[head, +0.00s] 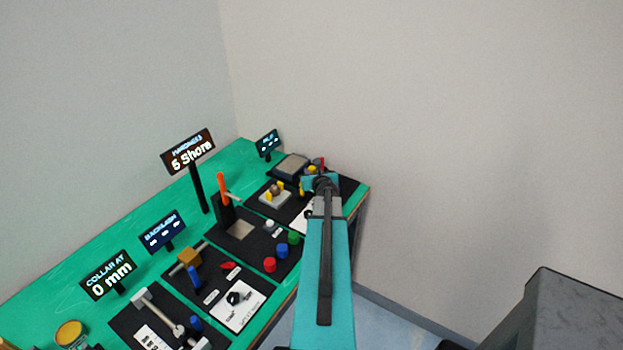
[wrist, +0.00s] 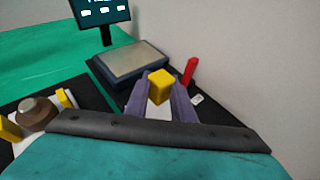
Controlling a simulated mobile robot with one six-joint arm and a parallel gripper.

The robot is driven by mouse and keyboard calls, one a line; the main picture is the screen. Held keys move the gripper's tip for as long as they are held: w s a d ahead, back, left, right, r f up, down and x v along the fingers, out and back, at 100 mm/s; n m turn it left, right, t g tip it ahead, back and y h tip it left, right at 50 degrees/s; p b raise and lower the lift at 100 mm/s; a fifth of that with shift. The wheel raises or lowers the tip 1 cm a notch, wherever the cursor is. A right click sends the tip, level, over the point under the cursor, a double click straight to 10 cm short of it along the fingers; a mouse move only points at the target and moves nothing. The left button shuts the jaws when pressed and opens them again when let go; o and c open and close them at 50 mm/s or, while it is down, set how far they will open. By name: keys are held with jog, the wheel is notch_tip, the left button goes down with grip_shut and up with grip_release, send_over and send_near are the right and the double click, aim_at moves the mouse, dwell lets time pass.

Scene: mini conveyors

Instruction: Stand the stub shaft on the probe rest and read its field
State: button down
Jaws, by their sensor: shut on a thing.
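My gripper (wrist: 160,95) is shut on a yellow block (wrist: 158,82), with a pale part below it between the purple-grey fingers. In the head view my gripper (head: 319,180) is at the far right end of the bench, partly hidden by my arm. A brown, rounded piece (wrist: 38,112) sits left of the gripper between yellow posts on a white base; it also shows in the head view (head: 277,189). I cannot tell which piece is the stub shaft. A grey-topped flat plate (wrist: 137,61) lies behind the gripper, under a dark screen (wrist: 98,10) showing dashes.
A red upright piece (wrist: 189,72) stands just right of the fingers. On the green bench (head: 55,280), a hardness sign (head: 188,151) reads 5 and a collar sign (head: 108,276) reads 0 mm. Red (head: 269,265), blue (head: 282,251) and green (head: 294,237) knobs line the front.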

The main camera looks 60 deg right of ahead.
notch_tip(320, 180, down, 2)
jog(key=shift+f+b, duration=0.2)
jog(key=shift+b, duration=0.75)
jog(key=shift+f, duration=0.15)
jog(key=shift+w+a, duration=0.1)
jog(key=shift+f+b, duration=0.2)
jog(key=shift+b, duration=0.1)
jog(key=c, duration=1.8)
grip_release()
jog(key=shift+r, duration=0.25)
